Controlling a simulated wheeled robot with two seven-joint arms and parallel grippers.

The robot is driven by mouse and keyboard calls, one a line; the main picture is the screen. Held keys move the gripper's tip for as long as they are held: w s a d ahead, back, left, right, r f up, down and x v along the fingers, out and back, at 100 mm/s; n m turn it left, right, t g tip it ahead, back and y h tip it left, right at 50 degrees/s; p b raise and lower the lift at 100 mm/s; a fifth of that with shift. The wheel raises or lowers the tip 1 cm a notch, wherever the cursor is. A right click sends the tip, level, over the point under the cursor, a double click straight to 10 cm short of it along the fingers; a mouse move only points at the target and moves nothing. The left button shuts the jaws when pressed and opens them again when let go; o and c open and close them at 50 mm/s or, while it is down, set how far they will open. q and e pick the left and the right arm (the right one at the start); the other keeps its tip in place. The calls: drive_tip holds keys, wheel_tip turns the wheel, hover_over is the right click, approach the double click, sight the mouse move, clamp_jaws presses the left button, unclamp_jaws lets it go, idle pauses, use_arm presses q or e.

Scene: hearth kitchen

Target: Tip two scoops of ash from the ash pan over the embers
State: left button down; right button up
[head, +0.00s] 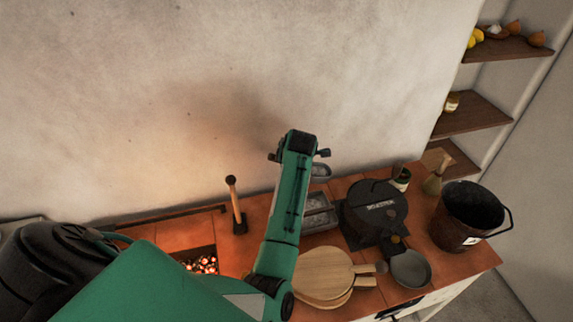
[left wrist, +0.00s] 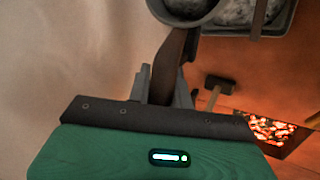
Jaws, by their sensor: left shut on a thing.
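My left gripper (head: 300,146) is above the back of the counter; its fingers are mostly hidden by its own wrist in the head view. In the left wrist view the gripper (left wrist: 162,80) is shut on the dark handle of a scoop (left wrist: 172,55). The scoop's round bowl is cut by the top edge and looks grey inside; I cannot tell how much ash it holds. The scoop (head: 320,171) partly shows beside my wrist. The grey ash pan (head: 318,222) sits below it, partly behind my forearm. Glowing embers (head: 203,265) lie in an opening at left, also in the wrist view (left wrist: 270,128). My right gripper is not in view.
A wooden-handled tool with a dark head (head: 238,218) stands between embers and pan. Right of my forearm are round wooden boards (head: 325,272), a black round lidded thing (head: 375,208), a small pan (head: 410,269) and a dark bucket (head: 470,215). The wall rises close behind.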

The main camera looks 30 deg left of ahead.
use_arm(q)
drive_tip(key=shift+r+n+t+h+p, duration=0.2)
drive_tip(key=shift+r+t+h+p, duration=0.3)
drive_tip(key=shift+r+p, duration=0.65)
drive_tip(key=shift+r+n+t+h+p, duration=0.2)
drive_tip(key=shift+r+t+h+p, duration=0.4)
drive_tip(key=shift+r, duration=0.85)
